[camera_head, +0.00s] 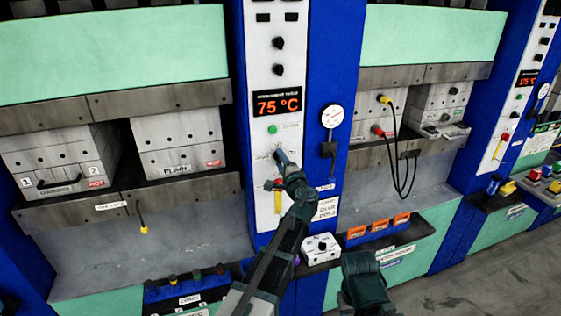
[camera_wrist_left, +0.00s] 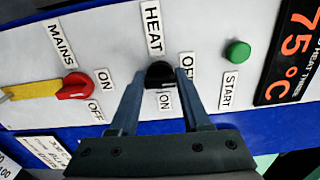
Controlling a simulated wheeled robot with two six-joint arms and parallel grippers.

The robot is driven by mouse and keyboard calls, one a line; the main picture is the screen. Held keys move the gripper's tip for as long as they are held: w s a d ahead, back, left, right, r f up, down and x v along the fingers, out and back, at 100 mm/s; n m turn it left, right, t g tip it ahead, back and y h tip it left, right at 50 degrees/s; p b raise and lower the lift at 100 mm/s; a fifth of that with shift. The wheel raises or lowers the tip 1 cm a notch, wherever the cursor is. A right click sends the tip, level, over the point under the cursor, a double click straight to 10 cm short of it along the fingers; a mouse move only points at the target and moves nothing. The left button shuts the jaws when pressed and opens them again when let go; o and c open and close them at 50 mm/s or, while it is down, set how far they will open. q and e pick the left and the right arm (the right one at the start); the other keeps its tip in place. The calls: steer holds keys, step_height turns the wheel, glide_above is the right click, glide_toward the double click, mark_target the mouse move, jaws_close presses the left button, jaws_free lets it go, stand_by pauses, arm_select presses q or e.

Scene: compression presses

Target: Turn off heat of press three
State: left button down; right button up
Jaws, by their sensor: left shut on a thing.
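The press's control panel (camera_head: 266,210) is a white strip on a blue column, with a red 75 °C display (camera_head: 277,103). The black heat knob (camera_wrist_left: 160,73) sits under the word HEAT in the left wrist view, with OFF and ON labels beside it. My left gripper (camera_head: 281,156) is at this knob, and its fingers (camera_wrist_left: 161,82) are on either side of it, shut on it. The fingers partly hide the OFF label, and I cannot tell which way the knob points. A dark part of my right arm (camera_head: 365,283) shows at the bottom; its fingers cannot be made out.
A red mains knob (camera_wrist_left: 75,87) with a yellow part and a green START button (camera_wrist_left: 238,52) flank the heat knob. A gauge (camera_head: 332,117) is on the column to the right. A white box (camera_head: 320,248) and orange pieces (camera_head: 380,226) sit on the ledge below.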

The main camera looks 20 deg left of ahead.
arm_select(q)
steer(key=shift+n, duration=0.3)
stand_by(0.4)
steer(key=shift+c, duration=1.8)
jaws_free()
steer(key=shift+s, duration=0.1)
steer(key=v, duration=1.3)
steer(key=shift+s+d, duration=0.25)
steer(key=shift+s, duration=0.05)
